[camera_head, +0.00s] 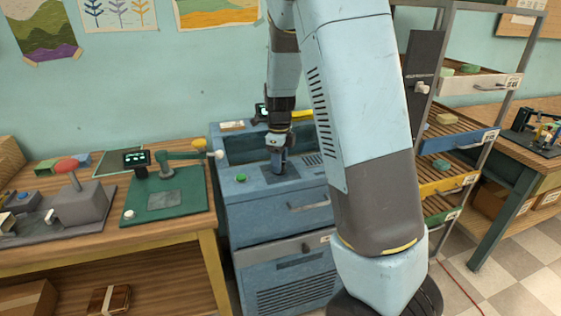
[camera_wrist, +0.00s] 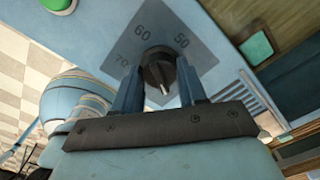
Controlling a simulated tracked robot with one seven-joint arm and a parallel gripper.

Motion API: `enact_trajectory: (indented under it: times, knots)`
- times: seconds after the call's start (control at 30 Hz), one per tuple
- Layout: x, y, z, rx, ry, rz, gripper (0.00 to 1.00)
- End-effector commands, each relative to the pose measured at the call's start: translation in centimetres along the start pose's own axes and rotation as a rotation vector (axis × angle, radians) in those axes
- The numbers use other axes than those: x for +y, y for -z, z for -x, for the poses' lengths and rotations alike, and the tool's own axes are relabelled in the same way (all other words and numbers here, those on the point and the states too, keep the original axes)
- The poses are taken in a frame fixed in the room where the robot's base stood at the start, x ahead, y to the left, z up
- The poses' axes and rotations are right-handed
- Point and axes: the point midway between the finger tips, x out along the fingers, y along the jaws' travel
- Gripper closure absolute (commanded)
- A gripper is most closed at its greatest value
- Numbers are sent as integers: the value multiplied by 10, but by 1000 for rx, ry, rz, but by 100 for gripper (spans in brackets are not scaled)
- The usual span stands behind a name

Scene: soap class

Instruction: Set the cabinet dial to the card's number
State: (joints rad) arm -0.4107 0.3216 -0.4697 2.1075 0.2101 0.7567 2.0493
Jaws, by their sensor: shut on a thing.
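The blue cabinet (camera_head: 279,216) stands in the middle of the camera_head view. Its dial (camera_wrist: 158,72) is a dark round knob with a pale pointer mark, on a grey plate (camera_wrist: 178,28) printed with 50, 60 and 70 in the wrist view. My gripper (camera_wrist: 158,88) is shut on the dial, one finger on each side. In the camera_head view my gripper (camera_head: 278,165) points down at the cabinet top. The pale mark is on the dial's side nearest my gripper, away from 60.
A green button (camera_head: 241,178) is on the cabinet top, left of the dial. A wooden bench (camera_head: 160,232) with a green device (camera_head: 165,195) stands at the left. A rack with coloured drawers (camera_head: 455,142) stands at the right, behind my arm.

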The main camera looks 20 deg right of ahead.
Motion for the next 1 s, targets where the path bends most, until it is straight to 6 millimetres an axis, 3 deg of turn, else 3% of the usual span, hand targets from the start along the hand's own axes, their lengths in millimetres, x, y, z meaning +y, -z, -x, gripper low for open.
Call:
enact_trajectory:
  times: [0.3, 0.63, 0.77, 1.0]
  knots:
    - [-1, 0, 1, -2, 3, 1, 33]
    - [0, -1, 5, -2, 1, 2, 33]
    - [0, -1, 21, -3, 3, 4, 33]
    - [-1, -1, 68, -5, 4, 1, 33]
